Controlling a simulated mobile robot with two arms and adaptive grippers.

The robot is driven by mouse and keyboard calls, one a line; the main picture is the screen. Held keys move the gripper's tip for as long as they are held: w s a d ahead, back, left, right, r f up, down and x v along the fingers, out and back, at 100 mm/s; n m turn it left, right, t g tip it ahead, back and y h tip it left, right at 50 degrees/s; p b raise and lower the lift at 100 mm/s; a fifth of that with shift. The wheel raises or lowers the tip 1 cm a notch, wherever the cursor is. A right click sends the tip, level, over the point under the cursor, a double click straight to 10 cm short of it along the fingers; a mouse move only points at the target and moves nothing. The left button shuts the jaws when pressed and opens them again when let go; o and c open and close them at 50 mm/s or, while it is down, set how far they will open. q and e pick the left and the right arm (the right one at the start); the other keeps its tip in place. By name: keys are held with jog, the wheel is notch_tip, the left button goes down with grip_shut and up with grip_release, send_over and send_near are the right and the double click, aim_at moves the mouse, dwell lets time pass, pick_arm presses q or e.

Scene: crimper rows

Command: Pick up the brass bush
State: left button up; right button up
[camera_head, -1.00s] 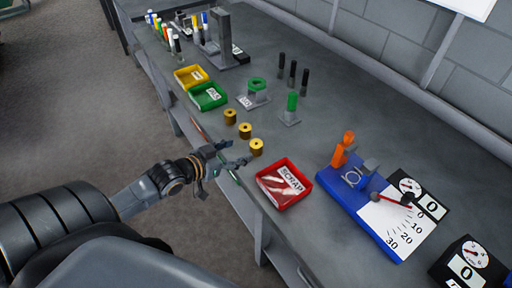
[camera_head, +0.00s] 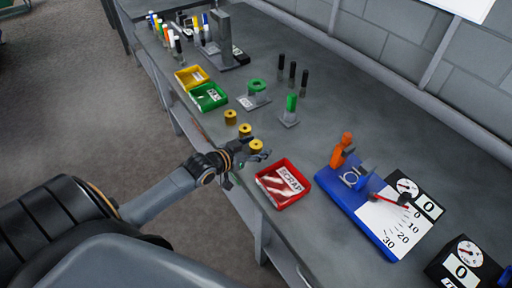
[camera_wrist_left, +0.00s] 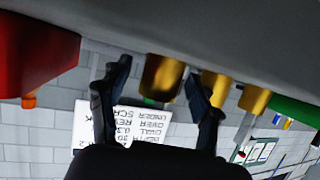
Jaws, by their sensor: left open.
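Three brass bushes stand in a row near the bench's front edge: a far one (camera_head: 230,117), a middle one (camera_head: 245,130) and a near one (camera_head: 256,145). My left gripper (camera_head: 256,157) is open at the near bush and partly overlaps it in the head view. In the left wrist view, which looks upside down, the near bush (camera_wrist_left: 162,76) shows between the two spread fingers (camera_wrist_left: 157,84). The other bushes (camera_wrist_left: 215,88) (camera_wrist_left: 254,99) show to the right, partly behind a finger. I cannot tell whether a finger touches a bush. My right gripper is not in view.
A red scrap tray (camera_head: 283,184) stands close to the right of my gripper. Green (camera_head: 208,97) and yellow (camera_head: 190,77) trays stand farther back. A blue gauge fixture (camera_head: 355,205) is at right.

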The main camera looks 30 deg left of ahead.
pick_arm(q)
grip_shut()
jog(key=shift+r, duration=0.1)
